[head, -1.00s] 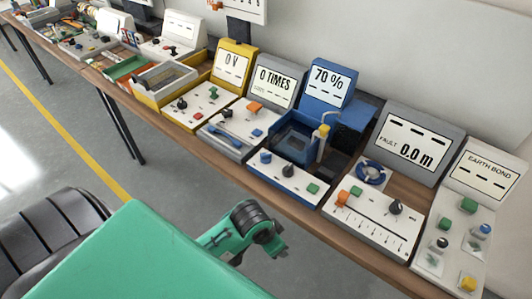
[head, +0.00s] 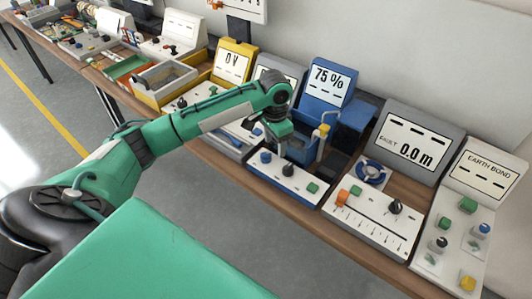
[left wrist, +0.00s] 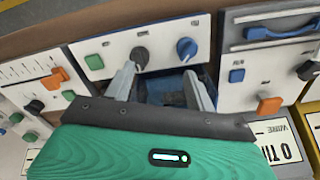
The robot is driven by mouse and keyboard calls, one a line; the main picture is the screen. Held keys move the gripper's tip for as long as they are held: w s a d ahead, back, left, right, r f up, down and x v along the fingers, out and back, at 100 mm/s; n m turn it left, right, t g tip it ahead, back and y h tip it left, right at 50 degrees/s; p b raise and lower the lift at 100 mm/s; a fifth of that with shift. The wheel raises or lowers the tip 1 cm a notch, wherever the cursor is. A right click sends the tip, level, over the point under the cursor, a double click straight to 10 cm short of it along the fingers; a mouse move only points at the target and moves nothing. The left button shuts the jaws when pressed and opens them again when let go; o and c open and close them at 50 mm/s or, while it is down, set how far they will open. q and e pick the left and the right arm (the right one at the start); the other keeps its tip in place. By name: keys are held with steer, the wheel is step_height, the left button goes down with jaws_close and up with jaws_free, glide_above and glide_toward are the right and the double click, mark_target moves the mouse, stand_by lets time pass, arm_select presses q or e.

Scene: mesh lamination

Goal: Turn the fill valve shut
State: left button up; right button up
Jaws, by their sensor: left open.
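The blue tank unit has a screen (head: 327,79) reading 75 %. Its white front panel (head: 277,178) carries a blue knob (head: 266,157), a black knob (head: 288,169) and a green button (head: 313,188). No label shows which knob is the fill valve. My left gripper (head: 281,151) points down over the unit, just behind the knobs. In the left wrist view its two fingers (left wrist: 160,88) are spread with nothing between them. There the black knob (left wrist: 140,57) is close to one fingertip and the blue knob (left wrist: 186,48) lies beyond the other. My right gripper is out of view.
A coil unit with a slider panel (head: 372,222) stands to the right. A grey unit with a blue handle (left wrist: 280,31) is on the other side. The aisle floor (head: 260,235) in front is clear.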

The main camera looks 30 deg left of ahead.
arm_select(q)
steer(key=n, duration=0.1)
glide_toward(266, 153)
step_height(266, 153, down, 10)
steer(key=p, duration=0.3)
steer(key=shift+w+d, duration=0.1)
steer(key=c, duration=1)
